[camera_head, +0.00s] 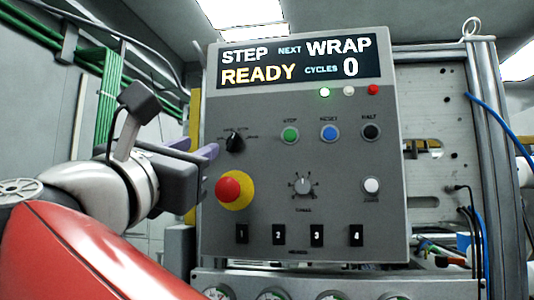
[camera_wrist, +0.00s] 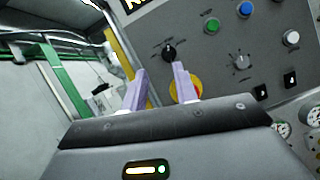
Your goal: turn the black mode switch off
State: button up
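The black mode switch (camera_head: 235,140) is a rotary knob on the left of the grey control panel, above the red emergency button (camera_head: 228,189) with its yellow collar. In the wrist view the switch (camera_wrist: 169,51) shows just beyond the fingertips; its exact setting is too small to read. My gripper (camera_head: 201,144) has two pale purple fingers, spread apart with nothing between them. It is left of the switch in the head view and apart from it. In the wrist view my gripper (camera_wrist: 160,69) points toward the panel, and its right finger partly covers the red button.
Green (camera_head: 290,135), blue (camera_head: 329,133) and black (camera_head: 370,132) buttons sit right of the switch. A grey dial (camera_head: 303,184) and a white button (camera_head: 371,185) are below them. The display (camera_head: 300,60) reads STEP, READY, NEXT WRAP, CYCLES 0.

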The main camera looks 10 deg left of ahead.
aim_at(230, 144)
jog(key=w, duration=0.2)
jog(key=w+d+r+m+p, duration=0.1)
jog(key=w, duration=0.2)
jog(key=w+d+r+m+g+p, duration=0.1)
jog(key=w, duration=0.1)
jog(key=shift+w+d+r+h, duration=0.1)
jog(key=shift+w+d+h, duration=0.05)
jog(key=shift+w+h, duration=0.2)
grip_shut()
